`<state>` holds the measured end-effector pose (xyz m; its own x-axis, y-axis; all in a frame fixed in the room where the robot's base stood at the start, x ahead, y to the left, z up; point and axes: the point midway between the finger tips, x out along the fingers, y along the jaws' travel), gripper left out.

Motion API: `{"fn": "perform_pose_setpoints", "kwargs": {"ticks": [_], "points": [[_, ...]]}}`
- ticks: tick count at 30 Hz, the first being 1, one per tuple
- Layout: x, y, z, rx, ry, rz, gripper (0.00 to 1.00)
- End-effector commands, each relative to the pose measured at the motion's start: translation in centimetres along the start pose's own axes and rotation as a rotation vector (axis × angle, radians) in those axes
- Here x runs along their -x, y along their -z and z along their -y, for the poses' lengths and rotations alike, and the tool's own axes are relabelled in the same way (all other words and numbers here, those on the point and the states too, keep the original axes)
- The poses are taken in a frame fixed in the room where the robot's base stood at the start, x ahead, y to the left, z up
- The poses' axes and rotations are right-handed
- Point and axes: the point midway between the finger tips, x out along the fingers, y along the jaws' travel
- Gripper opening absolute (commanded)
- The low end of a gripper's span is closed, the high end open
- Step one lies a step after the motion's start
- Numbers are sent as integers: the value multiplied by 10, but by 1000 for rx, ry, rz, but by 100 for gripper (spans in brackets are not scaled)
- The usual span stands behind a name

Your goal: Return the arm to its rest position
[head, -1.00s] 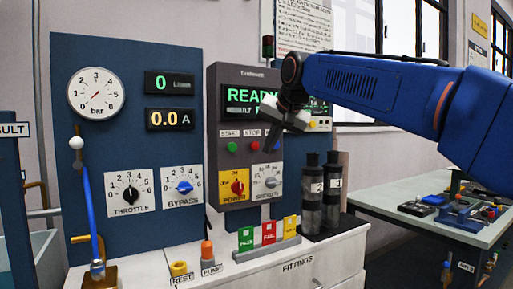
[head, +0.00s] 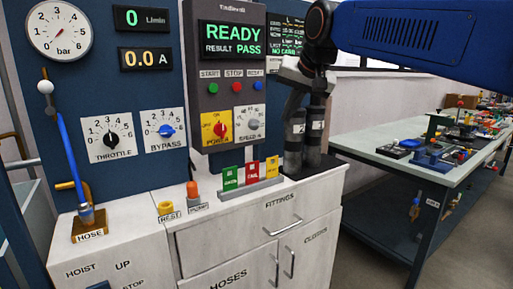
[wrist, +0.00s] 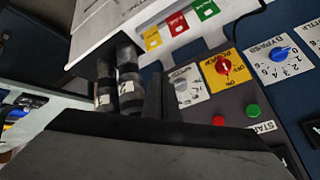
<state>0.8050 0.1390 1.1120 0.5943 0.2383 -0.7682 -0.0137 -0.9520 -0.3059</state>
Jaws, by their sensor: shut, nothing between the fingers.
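My arm (head: 405,32) is blue and reaches in from the right in the head view. My gripper (head: 300,76) is grey and black, shut and empty, hanging from the dark wrist joint just right of the grey control panel. In the head view it is above the two dark bottles marked 2 (head: 294,142) and 1 (head: 316,135), and the bottle tops are partly hard to tell from it. In the wrist view the dark gripper body (wrist: 160,145) fills the bottom, with the bottles beyond it.
The control panel (head: 199,95) reads READY, RESULT PASS. Green (head: 230,178), red (head: 252,172) and yellow (head: 272,167) cards stand on the white bench (head: 215,235). A blue hose (head: 66,150) is at left. A table (head: 400,150) with small parts stands at right.

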Motion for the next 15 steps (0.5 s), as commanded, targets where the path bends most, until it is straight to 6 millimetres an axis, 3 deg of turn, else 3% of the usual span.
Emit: {"fn": "perform_pose_setpoints", "kwargs": {"ticks": [3, 8, 15], "points": [[4, -39, -50, 20, -44, 17, 0], [5, -97, -111, 52, -97, 46, 0], [0, -198, -193, 97, -168, 99, 0]]}}
